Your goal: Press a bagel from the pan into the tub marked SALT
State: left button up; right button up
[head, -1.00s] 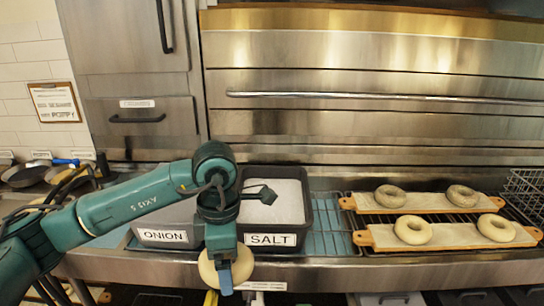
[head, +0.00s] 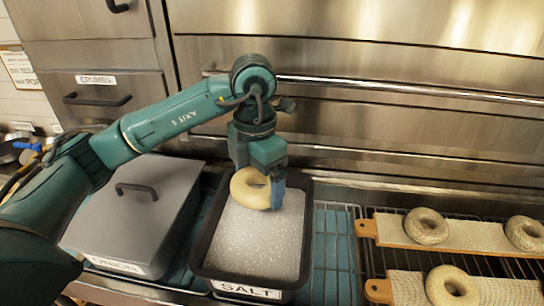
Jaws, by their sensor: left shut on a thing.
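The tub marked SALT (head: 300,262) stands on the counter, filled with a white grainy layer. My left gripper (head: 262,185) is shut on a pale bagel (head: 240,193) and holds it over the back part of the salt. The bagel is low and close to the salt; I cannot tell whether it touches. One gripper finger, with a blue side, covers the bagel's right edge. My right gripper is not in view. The pan is not clearly identifiable in this view.
A lidded tub marked ONION (head: 128,222) stands left of the salt tub. On the right, wooden boards (head: 462,238) on a wire rack hold more bagels (head: 426,226). A steel oven front with a long handle bar (head: 420,91) rises behind.

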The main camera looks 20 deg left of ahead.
pick_arm(q)
jog(key=b, duration=0.3)
send_over(260, 228)
notch_tip(260, 228, down, 8)
jog(key=shift+r, duration=0.15)
notch_tip(260, 228, down, 2)
jog(key=shift+f+b, duration=0.1)
jog(key=shift+b, duration=1.1)
jog(key=shift+f, duration=0.1)
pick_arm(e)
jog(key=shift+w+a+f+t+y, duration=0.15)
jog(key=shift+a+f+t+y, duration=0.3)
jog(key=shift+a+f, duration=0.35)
pick_arm(q)
jog(key=shift+f, duration=0.1)
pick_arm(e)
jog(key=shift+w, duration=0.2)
pick_arm(q)
jog(key=shift+f+b, duration=0.3)
jog(key=shift+b, duration=0.2)
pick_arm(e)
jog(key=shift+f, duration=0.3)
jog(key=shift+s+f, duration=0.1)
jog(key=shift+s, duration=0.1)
